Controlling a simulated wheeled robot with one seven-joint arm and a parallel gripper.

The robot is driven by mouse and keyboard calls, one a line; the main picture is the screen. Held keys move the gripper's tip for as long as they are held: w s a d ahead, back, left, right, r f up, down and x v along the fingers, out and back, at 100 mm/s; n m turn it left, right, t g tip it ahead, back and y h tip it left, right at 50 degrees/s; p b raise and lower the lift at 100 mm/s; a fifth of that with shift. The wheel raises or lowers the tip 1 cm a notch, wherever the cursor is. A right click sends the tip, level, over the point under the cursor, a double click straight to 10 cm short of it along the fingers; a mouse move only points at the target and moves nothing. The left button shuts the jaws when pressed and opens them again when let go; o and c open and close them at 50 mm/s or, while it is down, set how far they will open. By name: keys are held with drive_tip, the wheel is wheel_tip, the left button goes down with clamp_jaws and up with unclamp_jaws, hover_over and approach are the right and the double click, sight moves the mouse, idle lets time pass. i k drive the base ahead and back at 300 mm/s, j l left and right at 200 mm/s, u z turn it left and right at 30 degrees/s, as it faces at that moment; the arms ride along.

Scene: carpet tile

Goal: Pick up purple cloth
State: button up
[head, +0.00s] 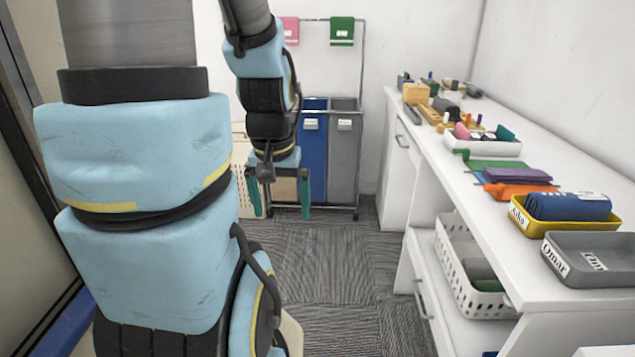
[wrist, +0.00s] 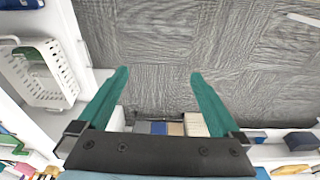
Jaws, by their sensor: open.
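The purple cloth (head: 490,174) lies folded flat on the white counter at the right in the head view. A green cloth (head: 488,164) lies just behind it and an orange cloth (head: 513,190) just in front, close together. My gripper (head: 280,207) hangs over the carpet at the left of the counter, well away from the cloths. Its teal fingers are apart with nothing between them, as the wrist view (wrist: 158,74) also shows. I cannot make out the purple cloth in the wrist view.
On the counter (head: 457,188) stand a yellow tray (head: 518,219) with a dark blue roll, a grey tray (head: 600,275) and a white tray (head: 487,149). A white basket (head: 455,255) sits below. Blue (head: 313,150) and grey (head: 343,155) bins stand behind. The carpet (head: 330,260) is clear.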

sight(492, 181)
drive_tip(key=z, duration=0.7)
drive_tip(key=i+z, duration=0.1)
drive_tip(key=z, duration=0.35)
drive_tip(key=i+j+z, duration=0.1)
drive_tip(key=z, duration=0.35)
drive_tip(key=j+z, duration=0.1)
drive_tip(key=z, duration=0.3)
drive_tip(key=i+j+z, duration=0.1)
drive_tip(key=z, duration=0.35)
drive_tip(key=j+z, duration=0.2)
drive_tip(key=z, duration=0.25)
drive_tip(key=j+z, duration=0.3)
drive_tip(key=j, duration=0.25)
drive_tip(key=j+z, duration=0.3)
drive_tip(key=j, duration=0.3)
drive_tip(key=k+j+z, duration=0.1)
drive_tip(key=j+z, duration=0.2)
drive_tip(key=j, duration=0.25)
drive_tip(key=k+j+z, duration=0.15)
drive_tip(key=j+z, duration=0.15)
drive_tip(key=j, duration=0.25)
